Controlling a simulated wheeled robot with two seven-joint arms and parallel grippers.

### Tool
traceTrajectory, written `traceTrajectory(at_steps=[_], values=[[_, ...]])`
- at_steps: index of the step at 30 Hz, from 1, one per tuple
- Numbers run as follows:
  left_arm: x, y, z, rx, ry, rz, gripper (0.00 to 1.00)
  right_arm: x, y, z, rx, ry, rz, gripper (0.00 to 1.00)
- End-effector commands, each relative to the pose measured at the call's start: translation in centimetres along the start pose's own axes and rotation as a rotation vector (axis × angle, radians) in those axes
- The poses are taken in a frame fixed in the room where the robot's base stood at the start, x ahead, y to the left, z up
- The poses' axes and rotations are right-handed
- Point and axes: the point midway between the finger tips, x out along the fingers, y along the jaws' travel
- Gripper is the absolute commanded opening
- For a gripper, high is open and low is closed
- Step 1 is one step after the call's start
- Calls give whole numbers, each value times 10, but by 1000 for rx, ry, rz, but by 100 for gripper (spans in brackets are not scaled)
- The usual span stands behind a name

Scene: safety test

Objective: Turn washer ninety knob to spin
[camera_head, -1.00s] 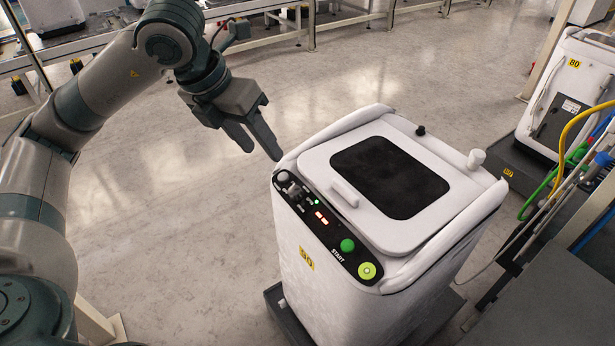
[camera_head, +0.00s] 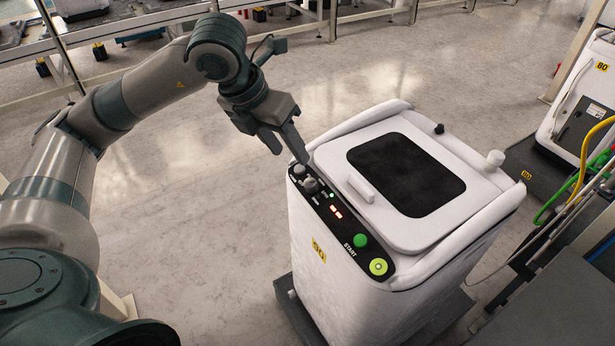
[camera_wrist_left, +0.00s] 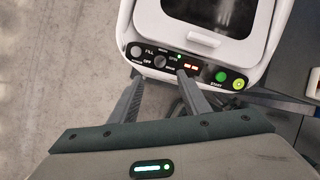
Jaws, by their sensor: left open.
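The white washer (camera_head: 400,185) with a yellow 90 tag (camera_head: 318,250) stands in the middle, its dark-windowed lid shut. Its black panel has two grey knobs at the left end. One selector knob (camera_head: 311,184) also shows in the left wrist view (camera_wrist_left: 160,61), with labels such as FILL, OFF and SPIN around it; its pointer direction is too small to tell. My left gripper (camera_head: 291,158) is open and empty just above the knobs. In the left wrist view its fingers (camera_wrist_left: 159,73) lie either side of the selector knob, apparently short of it. My right gripper is out of view.
The panel also carries red lit digits (camera_head: 336,211), a green START button (camera_head: 359,240) and a yellow-green button (camera_head: 378,267). Another white machine (camera_head: 580,90) and coloured hoses (camera_head: 590,150) stand at the right. Open floor (camera_head: 200,200) lies left of the washer.

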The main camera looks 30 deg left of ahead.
Motion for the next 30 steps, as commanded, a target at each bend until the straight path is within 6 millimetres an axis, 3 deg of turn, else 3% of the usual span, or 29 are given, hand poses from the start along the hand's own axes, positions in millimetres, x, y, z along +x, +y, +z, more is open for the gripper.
traceTrajectory(at_steps=[18, 24, 30], values=[[106, 0, 0, 0, 2, 1, 43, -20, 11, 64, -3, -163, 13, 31], [123, 0, 0, 1, 1, 0, 43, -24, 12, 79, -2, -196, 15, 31], [128, 0, 0, 1, -1, 0, 43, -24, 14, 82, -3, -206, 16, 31]])
